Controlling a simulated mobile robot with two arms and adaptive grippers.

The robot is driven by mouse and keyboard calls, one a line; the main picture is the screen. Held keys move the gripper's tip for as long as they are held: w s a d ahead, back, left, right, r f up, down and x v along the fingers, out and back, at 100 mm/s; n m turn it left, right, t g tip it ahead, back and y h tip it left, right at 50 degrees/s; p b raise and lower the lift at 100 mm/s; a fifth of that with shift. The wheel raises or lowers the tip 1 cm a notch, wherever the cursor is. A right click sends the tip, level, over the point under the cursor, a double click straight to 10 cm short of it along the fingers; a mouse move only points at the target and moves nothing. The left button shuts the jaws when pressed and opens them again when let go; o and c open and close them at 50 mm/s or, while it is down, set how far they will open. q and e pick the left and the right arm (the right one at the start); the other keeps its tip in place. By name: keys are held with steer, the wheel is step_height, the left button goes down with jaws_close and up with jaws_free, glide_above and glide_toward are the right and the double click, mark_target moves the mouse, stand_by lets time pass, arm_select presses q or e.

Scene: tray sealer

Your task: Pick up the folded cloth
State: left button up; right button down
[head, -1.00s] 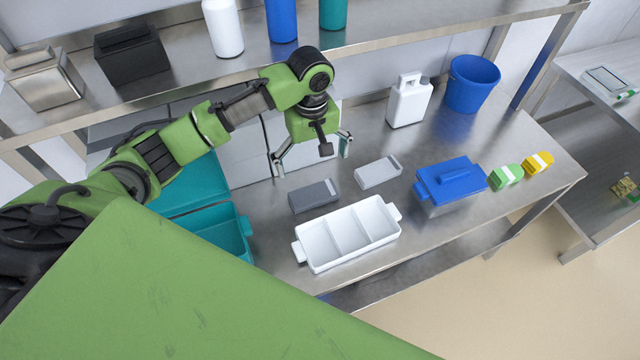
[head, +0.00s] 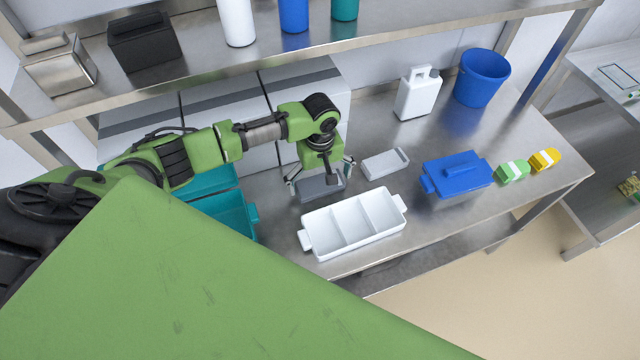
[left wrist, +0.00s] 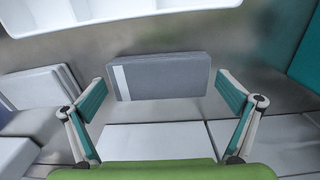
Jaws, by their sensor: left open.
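The folded cloth looks like a flat dark grey block (head: 312,189) with a pale stripe near one end. It lies on the steel table behind the white divided tray, partly hidden by my gripper in the head view. My left gripper (head: 321,174) is open above it, one finger towards each end. In the left wrist view the grey cloth (left wrist: 165,77) lies between the two spread fingers of the gripper (left wrist: 163,90), with a gap visible at each side. Nothing is held. My right gripper is not in view.
The white divided tray (head: 310,240) stands in front of the cloth, and a pale grey block (head: 385,163) lies to its right. A teal bin (head: 252,214) is at left. A blue lidded box (head: 455,175) stands further right. A steel shelf (head: 270,55) runs above.

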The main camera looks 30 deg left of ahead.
arm_select(q)
steer(key=c, duration=0.9)
steer(key=shift+r, duration=0.15)
